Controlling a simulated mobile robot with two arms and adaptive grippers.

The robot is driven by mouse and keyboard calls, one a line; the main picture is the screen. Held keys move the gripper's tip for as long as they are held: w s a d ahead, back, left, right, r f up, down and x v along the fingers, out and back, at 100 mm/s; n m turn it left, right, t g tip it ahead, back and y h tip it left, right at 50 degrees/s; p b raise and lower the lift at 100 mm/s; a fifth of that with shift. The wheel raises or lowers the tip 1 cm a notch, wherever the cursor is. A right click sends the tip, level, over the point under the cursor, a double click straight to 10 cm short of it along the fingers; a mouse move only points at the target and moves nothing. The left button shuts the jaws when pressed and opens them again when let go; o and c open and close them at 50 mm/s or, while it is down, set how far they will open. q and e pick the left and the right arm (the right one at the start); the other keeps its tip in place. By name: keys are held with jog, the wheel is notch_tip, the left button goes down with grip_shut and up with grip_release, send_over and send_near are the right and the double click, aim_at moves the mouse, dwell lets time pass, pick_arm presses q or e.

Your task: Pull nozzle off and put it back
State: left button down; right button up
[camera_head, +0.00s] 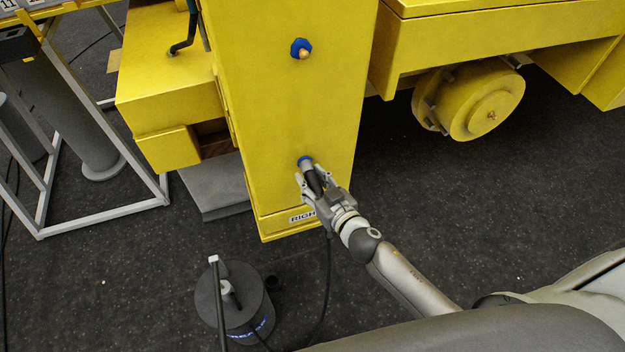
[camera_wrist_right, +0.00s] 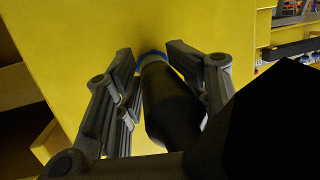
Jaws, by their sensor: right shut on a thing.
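The nozzle (camera_head: 314,178) is a dark, short cylinder at the lower blue ring (camera_head: 304,160) on the front of the yellow boom (camera_head: 285,110). My right gripper (camera_head: 309,180) is around it, fingers on both sides, shut on it. In the right wrist view the black nozzle (camera_wrist_right: 168,100) lies between the two fingers of the gripper (camera_wrist_right: 152,75), with its far end at the blue ring (camera_wrist_right: 152,57). Whether the nozzle is fully seated in the ring cannot be told. My left gripper is not in view.
An upper blue ring with a tan centre (camera_head: 301,48) sits higher on the boom. A dark round canister (camera_head: 235,305) with a hose stands on the floor below. A white-framed stand (camera_head: 100,215) is at the left. A yellow drum (camera_head: 482,100) is at the right. Grey floor is open at the right.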

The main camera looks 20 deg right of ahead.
jog(key=c, duration=0.6)
jog(key=shift+c, duration=0.2)
jog(key=shift+s+f, duration=0.15)
jog(key=shift+s, duration=0.05)
grip_shut()
jog(key=shift+s, duration=0.2)
